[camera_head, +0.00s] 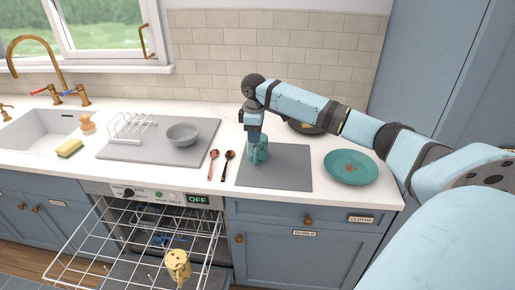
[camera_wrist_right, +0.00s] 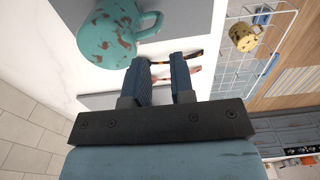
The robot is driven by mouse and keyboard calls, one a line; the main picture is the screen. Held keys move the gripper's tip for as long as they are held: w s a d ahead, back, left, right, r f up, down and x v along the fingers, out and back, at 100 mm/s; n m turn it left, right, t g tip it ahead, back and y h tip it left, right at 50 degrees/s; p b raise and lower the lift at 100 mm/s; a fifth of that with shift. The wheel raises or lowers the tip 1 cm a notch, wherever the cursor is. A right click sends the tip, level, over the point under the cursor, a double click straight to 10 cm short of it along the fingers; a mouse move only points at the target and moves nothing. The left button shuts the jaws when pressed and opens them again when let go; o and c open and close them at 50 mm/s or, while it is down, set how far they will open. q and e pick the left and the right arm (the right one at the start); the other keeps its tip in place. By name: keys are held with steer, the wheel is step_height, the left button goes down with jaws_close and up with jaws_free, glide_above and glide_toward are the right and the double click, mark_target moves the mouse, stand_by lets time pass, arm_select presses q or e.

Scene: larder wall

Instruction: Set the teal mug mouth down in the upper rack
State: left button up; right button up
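The teal mug (camera_head: 260,154), speckled with brown, stands on the grey mat on the counter. In the right wrist view the teal mug (camera_wrist_right: 108,38) lies up and left of the fingers, with its handle on the side toward them. My right gripper (camera_head: 253,138) is just above and beside the mug in the head view. Its two fingers (camera_wrist_right: 165,75) are apart with nothing between them. The upper rack (camera_head: 110,243) is a white wire rack pulled out of the dishwasher below the counter. My left gripper is not in view.
A yellow speckled mug (camera_head: 178,265) is in the rack; much of the rack is bare. Two spoons (camera_head: 219,165) lie left of the mat (camera_head: 285,175). A teal plate (camera_head: 351,167) is at right, and a grey bowl (camera_head: 182,134) stands on the drainer mat at left.

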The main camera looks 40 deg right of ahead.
mark_target(255, 156)
step_height(255, 156, down, 9)
steer(key=shift+d+f, duration=0.15)
steer(key=shift+f, duration=0.05)
stand_by(0.3)
steer(key=shift+c, duration=0.3)
jaws_close()
